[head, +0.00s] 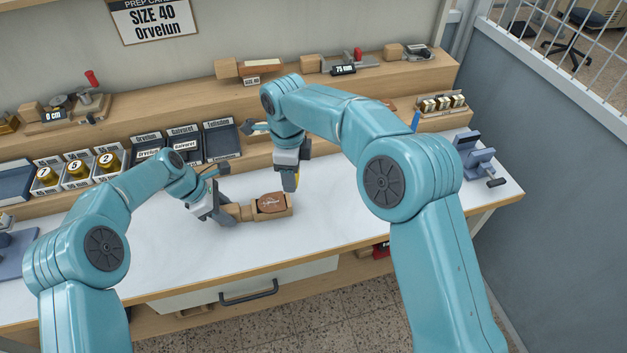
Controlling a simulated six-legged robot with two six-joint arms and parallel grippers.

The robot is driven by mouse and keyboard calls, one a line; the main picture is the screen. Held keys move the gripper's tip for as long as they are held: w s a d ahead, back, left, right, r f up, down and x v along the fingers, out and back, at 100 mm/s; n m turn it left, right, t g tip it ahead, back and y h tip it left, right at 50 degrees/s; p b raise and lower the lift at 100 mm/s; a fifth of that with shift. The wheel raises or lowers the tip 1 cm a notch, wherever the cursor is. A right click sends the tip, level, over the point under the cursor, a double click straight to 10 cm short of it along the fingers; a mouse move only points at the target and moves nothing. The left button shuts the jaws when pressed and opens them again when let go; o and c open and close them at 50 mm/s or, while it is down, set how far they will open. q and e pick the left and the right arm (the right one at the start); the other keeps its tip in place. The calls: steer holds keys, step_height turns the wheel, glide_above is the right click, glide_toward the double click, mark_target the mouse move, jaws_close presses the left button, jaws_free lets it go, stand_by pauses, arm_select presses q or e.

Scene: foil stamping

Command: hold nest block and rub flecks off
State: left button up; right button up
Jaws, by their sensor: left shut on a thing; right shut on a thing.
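The wooden nest block (287,212) lies on the white worktop in the middle of the bench. A brown rounded piece (271,203) with a pale mark on it sits in the block. Flecks are too small to make out singly. My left gripper (228,214) is shut on the nest block at its left end. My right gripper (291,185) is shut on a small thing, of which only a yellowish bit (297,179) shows. It is above and just beyond the right part of the block; I cannot tell whether it touches the brown piece.
Dark labelled trays (221,140) and brass weights (76,168) stand at the back left. A grey-blue vise (474,157) is at the right end. Tools stand on the wooden shelf (185,110) behind. The worktop (345,220) is clear to the block's right and front.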

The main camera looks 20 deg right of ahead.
mark_target(279, 201)
steer(key=shift+w+a+f+m, duration=0.2)
steer(key=shift+a+f+m, duration=0.2)
steer(key=shift+f+m, duration=0.6)
steer(key=shift+w+a+f+m, duration=0.15)
steer(key=shift+a+f+m, duration=0.3)
steer(key=shift+f, duration=1.05)
steer(key=shift+w+a+f+m, duration=0.2)
steer(key=shift+a+f+m, duration=0.1)
steer(key=shift+f+m, duration=0.75)
steer(key=shift+a+f, duration=0.55)
steer(key=shift+a, duration=0.1)
steer(key=shift+c, duration=0.3)
steer(key=shift+w+a, duration=0.2)
steer(key=shift+a, duration=2.35)
steer(key=shift+s+d, duration=0.2)
steer(key=shift+d, duration=3.1)
step_height(279, 201, up, 3)
steer(key=shift+w+a+f, duration=0.1)
steer(key=shift+f, duration=0.05)
steer(key=shift+r, duration=2.9)
